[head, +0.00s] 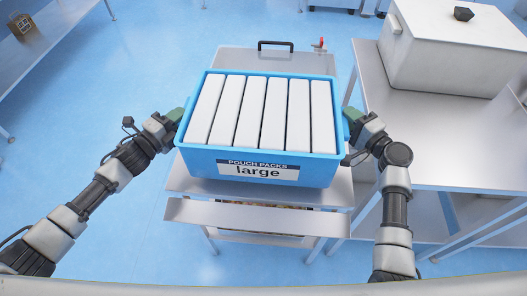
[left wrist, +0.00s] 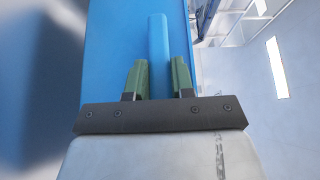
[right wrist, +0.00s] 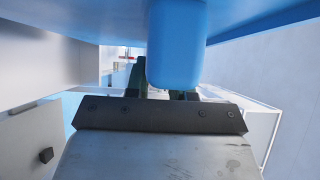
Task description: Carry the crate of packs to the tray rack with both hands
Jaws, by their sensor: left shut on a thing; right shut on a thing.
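The blue crate (head: 225,162) holds several white packs (head: 250,108) standing in a row, and its front label reads "POUCH PACKS large". My left gripper (head: 180,115) is shut on the crate's left handle; the blue handle (left wrist: 158,55) shows between its green fingers in the left wrist view. My right gripper (head: 350,115) is shut on the right handle (right wrist: 176,45), which partly hides the fingers in the right wrist view. The crate looks level, over a metal trolley or rack (head: 260,218); I cannot tell whether it touches it. I cannot tell which piece is the tray rack.
A metal table (head: 440,150) with a large white lidded box (head: 450,60) stands close on the right. A black handle (head: 275,44) and a red-topped part (head: 320,44) show behind the crate. Another table (head: 50,40) is at far left. Blue floor (head: 150,70) is open on the left.

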